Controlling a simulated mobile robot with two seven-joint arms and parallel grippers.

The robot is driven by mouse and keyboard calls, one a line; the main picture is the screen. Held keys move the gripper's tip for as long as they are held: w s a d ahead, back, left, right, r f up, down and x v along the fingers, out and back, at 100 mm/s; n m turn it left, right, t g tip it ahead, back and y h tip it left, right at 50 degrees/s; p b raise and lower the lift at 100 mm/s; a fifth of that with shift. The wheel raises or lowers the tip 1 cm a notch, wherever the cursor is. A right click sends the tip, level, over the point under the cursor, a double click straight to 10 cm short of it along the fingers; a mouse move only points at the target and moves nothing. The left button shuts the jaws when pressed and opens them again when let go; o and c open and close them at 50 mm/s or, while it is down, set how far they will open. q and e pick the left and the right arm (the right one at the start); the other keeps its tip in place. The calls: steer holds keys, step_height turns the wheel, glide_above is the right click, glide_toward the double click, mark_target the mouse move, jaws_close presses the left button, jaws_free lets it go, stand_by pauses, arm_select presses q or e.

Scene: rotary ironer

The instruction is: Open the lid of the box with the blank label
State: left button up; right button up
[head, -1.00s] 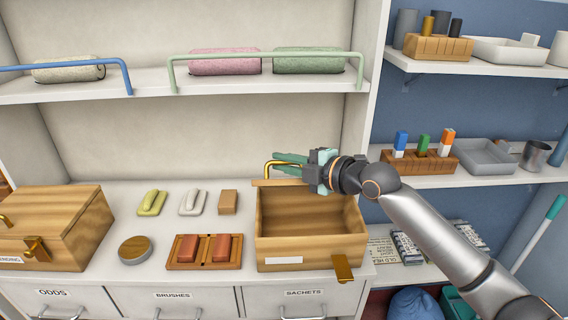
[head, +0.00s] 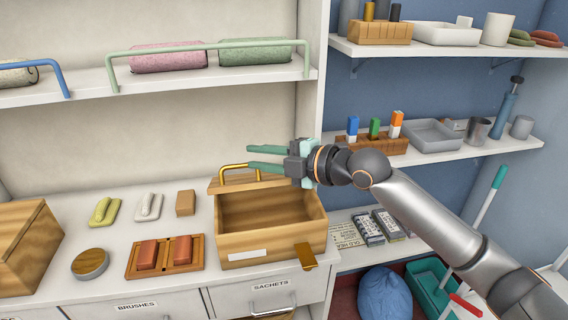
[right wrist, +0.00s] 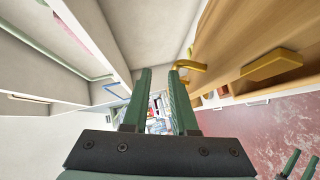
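The wooden box with the blank label (head: 249,255) stands on the counter, and I see into its empty interior (head: 265,208). Its lid (head: 226,187) is raised at the back, with a gold handle (head: 240,168) on top. A gold tab (head: 305,257) sticks out at the front right. My right gripper (head: 266,158) is above the back of the box, close to the handle. Its green fingers are apart with nothing between them. In the right wrist view the handle (right wrist: 192,67) is right of the fingers; contact is unclear.
Another wooden box (head: 25,245) stands at the left. A tray of red blocks (head: 166,257), a round tin (head: 90,263) and small items lie between the boxes. A shelf with a green rail (head: 205,48) is above. Shelves with containers stand at the right.

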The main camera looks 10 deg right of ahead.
steer(key=v, duration=0.6)
steer(key=shift+s+d+b, duration=0.2)
steer(key=shift+b, duration=0.25)
